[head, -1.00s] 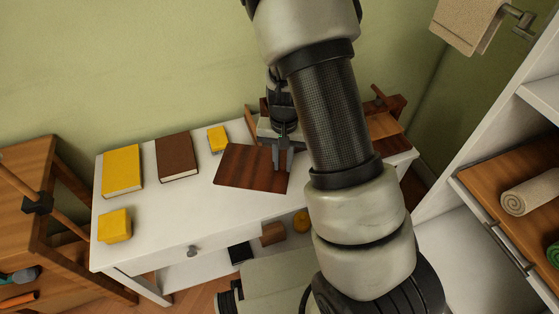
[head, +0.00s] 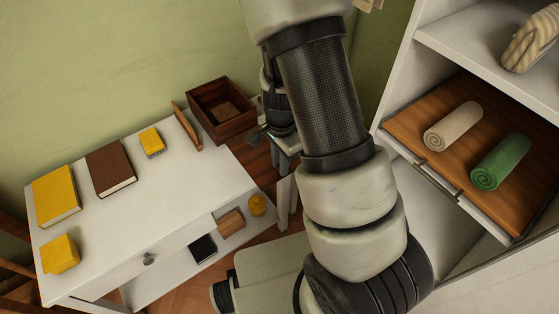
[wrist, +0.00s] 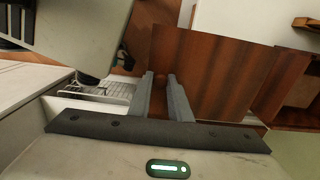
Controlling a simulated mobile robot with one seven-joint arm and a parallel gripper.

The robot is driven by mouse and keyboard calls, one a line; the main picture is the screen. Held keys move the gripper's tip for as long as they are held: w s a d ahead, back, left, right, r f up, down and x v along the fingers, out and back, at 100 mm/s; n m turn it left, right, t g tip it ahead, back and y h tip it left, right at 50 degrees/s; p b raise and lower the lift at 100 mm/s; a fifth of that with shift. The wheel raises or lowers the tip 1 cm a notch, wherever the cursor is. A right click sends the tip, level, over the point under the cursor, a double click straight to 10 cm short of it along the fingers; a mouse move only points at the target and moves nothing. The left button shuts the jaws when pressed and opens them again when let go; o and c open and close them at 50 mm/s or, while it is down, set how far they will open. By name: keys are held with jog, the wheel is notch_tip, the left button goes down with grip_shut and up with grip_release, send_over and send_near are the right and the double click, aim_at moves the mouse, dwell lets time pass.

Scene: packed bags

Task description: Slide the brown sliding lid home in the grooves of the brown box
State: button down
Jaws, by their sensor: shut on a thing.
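The brown box (head: 215,122) is open at the top and stands at the far right end of the white table in the head view. Its dark inside shows. It also shows at the right edge of the wrist view (wrist: 297,118). The brown sliding lid (wrist: 212,75) is a flat reddish-brown board, held at one edge by my gripper (wrist: 164,92). In the head view the lid (head: 258,160) is near the box's near right side, partly hidden by my arm. My gripper (head: 266,134) is shut on it. I cannot tell whether lid and box touch.
On the table (head: 150,205) lie a yellow book (head: 56,195), a brown book (head: 110,168), a yellow brush (head: 151,141) and a yellow block (head: 60,253). A thin wooden board (head: 186,126) stands left of the box. A shelf drawer with rolled towels (head: 453,126) is at right.

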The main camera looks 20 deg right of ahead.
aim_at(260, 148)
jog(key=shift+w+a+p, duration=0.3)
jog(key=shift+w, duration=0.6)
jog(key=shift+w+a+p, duration=0.25)
jog(key=shift+w+a, duration=0.05)
jog(key=shift+w, duration=0.65)
jog(key=shift+w+a+p, duration=0.3)
jog(key=shift+w, duration=0.6)
jog(key=shift+w+a+p, duration=0.2)
jog(key=shift+w+p, duration=0.1)
jog(key=shift+w, duration=0.4)
jog(key=shift+s, duration=0.3)
dwell(1.6)
jog(key=shift+w+a, duration=0.15)
jog(key=shift+w, duration=0.55)
jog(key=shift+w+a+p, duration=0.1)
jog(key=shift+w+p, duration=0.2)
jog(key=shift+w+a, duration=0.2)
jog(key=shift+w, duration=0.4)
jog(key=shift+w+a, duration=0.1)
jog(key=shift+w, duration=0.2)
jog(key=shift+w+a, duration=0.3)
jog(key=shift+w, duration=0.6)
